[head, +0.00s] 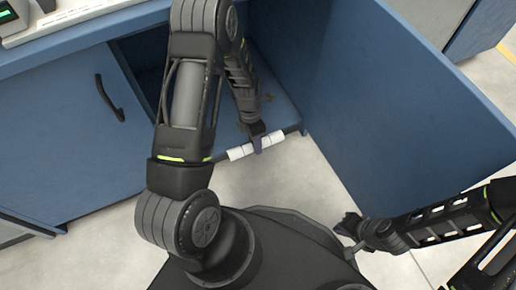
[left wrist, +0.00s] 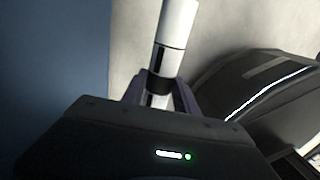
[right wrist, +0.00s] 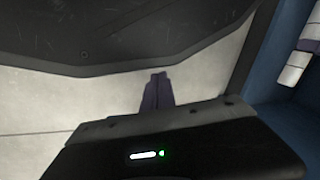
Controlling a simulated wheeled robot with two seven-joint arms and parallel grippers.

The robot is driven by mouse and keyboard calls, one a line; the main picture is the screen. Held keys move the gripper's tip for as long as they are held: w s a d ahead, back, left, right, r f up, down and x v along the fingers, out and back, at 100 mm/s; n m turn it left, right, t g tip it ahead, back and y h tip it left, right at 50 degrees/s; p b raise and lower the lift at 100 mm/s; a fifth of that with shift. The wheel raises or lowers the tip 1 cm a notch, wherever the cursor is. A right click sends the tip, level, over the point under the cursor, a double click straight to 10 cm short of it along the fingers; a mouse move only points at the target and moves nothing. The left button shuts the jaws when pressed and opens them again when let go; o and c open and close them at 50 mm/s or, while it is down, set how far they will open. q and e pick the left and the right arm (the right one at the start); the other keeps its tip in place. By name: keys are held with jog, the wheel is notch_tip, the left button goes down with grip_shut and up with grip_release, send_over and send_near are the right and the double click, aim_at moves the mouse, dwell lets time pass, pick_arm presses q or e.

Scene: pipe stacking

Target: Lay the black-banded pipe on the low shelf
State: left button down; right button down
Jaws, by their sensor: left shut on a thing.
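The white pipe (head: 237,154) with dark bands is at the front edge of the cabinet's low shelf (head: 283,108) in the head view, roughly parallel to that edge. My left gripper (head: 262,142) is shut around its middle. In the left wrist view the pipe (left wrist: 177,25) stands out from between the fingers (left wrist: 160,92), with a black band at the grip. I cannot tell whether the pipe touches the shelf. My right gripper (head: 352,226) is shut and empty, outside the cabinet; its fingertips (right wrist: 156,80) meet in the right wrist view. The pipe (right wrist: 296,68) also shows there.
A blue door panel (head: 400,95) stands open right of the cabinet opening. A shut blue door (head: 65,140) with a black handle is on the left. The worktop (head: 80,30) lies above. Pale floor (head: 310,180) is clear between the cabinet and my base.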

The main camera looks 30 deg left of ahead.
pick_arm(q)
jog(key=w+a+f+b, duration=0.2)
jog(key=a+b, duration=0.1)
jog(key=w+a+f+b, duration=0.1)
jog(key=w+a+b, duration=0.1)
jog(key=a+b, duration=0.1)
jog(key=w+a+f+b, duration=0.2)
jog(key=a+b, duration=0.1)
jog(key=shift+w+a+f, duration=0.3)
jog(key=shift+w+a+f+b, duration=0.25)
jog(key=shift+a+f+b, duration=0.15)
jog(key=shift+f+b, duration=0.3)
jog(key=shift+w+a+f, duration=0.15)
jog(key=shift+a+f, duration=0.05)
jog(key=shift+f, duration=0.05)
jog(key=shift+w+a+f, duration=0.2)
jog(key=shift+a+f, duration=0.1)
jog(key=shift+f, duration=0.25)
jog(key=shift+w+a+f, duration=0.25)
jog(key=shift+a+f, duration=0.1)
jog(key=shift+f, duration=0.2)
jog(key=shift+w+a+f, duration=0.2)
jog(key=shift+a+f, duration=0.1)
jog(key=shift+f, duration=0.25)
jog(key=shift+f, duration=0.5)
jog(key=c, duration=0.9)
grip_release()
jog(key=shift+o, duration=0.2)
jog(key=shift+a, duration=0.1)
